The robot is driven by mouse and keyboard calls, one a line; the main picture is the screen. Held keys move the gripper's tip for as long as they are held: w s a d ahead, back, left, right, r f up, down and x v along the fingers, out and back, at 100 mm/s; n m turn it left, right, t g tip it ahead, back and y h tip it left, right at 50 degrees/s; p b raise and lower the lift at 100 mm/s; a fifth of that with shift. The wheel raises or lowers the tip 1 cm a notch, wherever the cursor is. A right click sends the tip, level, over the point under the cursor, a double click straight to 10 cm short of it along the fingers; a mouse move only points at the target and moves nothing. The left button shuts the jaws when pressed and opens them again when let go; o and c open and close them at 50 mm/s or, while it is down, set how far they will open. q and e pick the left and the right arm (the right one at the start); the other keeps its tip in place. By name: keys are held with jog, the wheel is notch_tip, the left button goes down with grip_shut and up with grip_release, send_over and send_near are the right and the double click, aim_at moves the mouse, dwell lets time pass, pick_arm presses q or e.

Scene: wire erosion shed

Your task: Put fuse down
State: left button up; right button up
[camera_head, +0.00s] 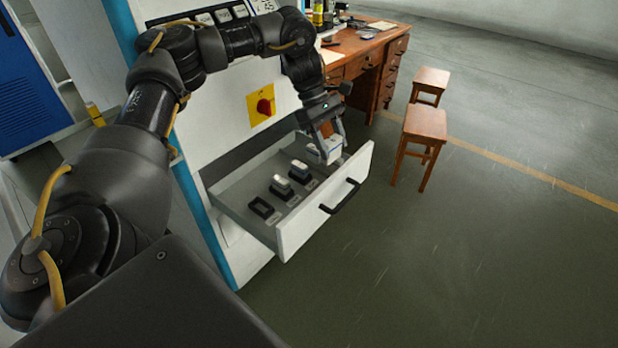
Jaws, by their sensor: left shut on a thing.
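My left gripper (328,152) reaches down into the open white drawer (325,205) at its right end. It is shut on a fuse, which is small and mostly hidden between the fingers. Black fuse holders stand in a row on the drawer floor. The nearest holder (261,207) is empty. The middle one carries a pale fuse (281,182). My right gripper is not in view.
The drawer front has a black handle (340,196). The white machine cabinet bears a red switch on a yellow plate (262,105). A wooden desk (365,60) and two stools (425,125) stand behind and right. The floor at right is clear.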

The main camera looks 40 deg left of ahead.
pick_arm(q)
jog(key=shift+n, duration=0.4)
jog(key=a+f, duration=0.1)
jog(key=f, duration=0.4)
jog(key=a+f, duration=0.1)
jog(key=f, duration=0.4)
jog(key=a+f, duration=0.1)
jog(key=f, duration=0.4)
jog(key=shift+s+a+f+b, duration=0.3)
jog(key=shift+s+b, duration=0.1)
jog(key=shift+f, duration=1.95)
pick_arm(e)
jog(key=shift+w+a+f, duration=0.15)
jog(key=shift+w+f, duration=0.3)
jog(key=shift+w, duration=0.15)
pick_arm(q)
jog(key=shift+f, duration=0.15)
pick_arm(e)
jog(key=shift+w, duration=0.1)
